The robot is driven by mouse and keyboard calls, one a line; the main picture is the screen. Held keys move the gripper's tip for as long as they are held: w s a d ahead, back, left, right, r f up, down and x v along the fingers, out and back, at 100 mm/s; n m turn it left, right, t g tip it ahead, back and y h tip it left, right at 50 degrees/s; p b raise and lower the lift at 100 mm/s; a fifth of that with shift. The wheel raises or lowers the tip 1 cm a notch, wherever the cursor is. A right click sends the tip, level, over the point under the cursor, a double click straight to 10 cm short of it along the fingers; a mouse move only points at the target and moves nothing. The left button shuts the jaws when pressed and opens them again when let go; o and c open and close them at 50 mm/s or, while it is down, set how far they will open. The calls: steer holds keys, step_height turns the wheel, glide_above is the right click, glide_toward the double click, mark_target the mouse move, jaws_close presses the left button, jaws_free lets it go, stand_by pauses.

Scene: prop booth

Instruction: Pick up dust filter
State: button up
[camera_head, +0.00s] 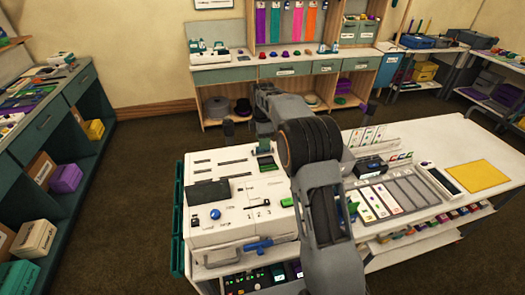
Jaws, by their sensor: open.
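I cannot pick out the dust filter for certain in the head view. A small dark and green part (265,149) stands near the back of the white console (215,238), on the worktable. My arm reaches up and away over the table, and my gripper (264,118) is near the console's back edge, above the green part. The gripper is open. Its fingertips are small and partly hidden by my own arm, so I cannot tell whether they touch anything.
The console has a black panel (208,193), a blue knob (215,213) and a blue handle (258,245). Right of my arm lie grey card trays (405,188) and a yellow mat (477,176). Shelving (62,130) stands left, a counter (290,70) behind. Brown floor between is clear.

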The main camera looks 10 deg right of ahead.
mark_target(263, 152)
steer(key=shift+f, duration=1.35)
steer(key=c, duration=0.7)
